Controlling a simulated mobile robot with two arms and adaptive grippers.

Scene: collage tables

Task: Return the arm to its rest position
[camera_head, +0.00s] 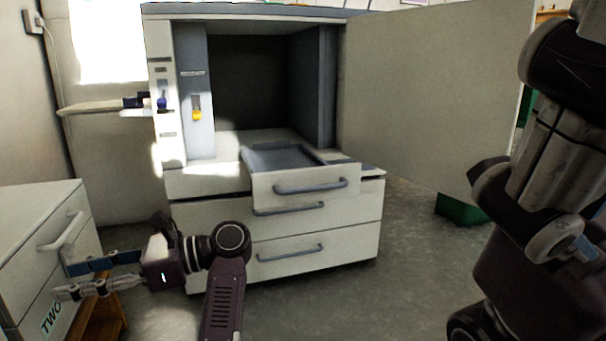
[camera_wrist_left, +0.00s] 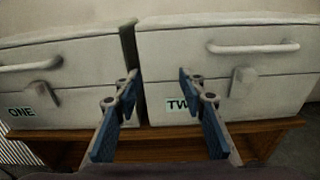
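My left gripper (camera_head: 64,280) is at the lower left of the head view, pointing left towards a white box with a bar handle. Its two fingers are apart with nothing between them. In the left wrist view the open blue-padded fingers (camera_wrist_left: 158,80) point at two white boxes, the left one marked ONE (camera_wrist_left: 70,90) and the right one marked TWO (camera_wrist_left: 270,85). The fingertips appear near the gap between the boxes; contact cannot be told. My right arm (camera_head: 545,190) is folded at the right edge, and its gripper does not show.
A white cabinet (camera_head: 225,220) stands in the middle, with its top drawer (camera_head: 310,188) pulled out and its big door (camera_head: 430,100) swung open to the right. The boxes rest on a wooden stand (camera_wrist_left: 225,130). Grey floor is clear in front of the cabinet.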

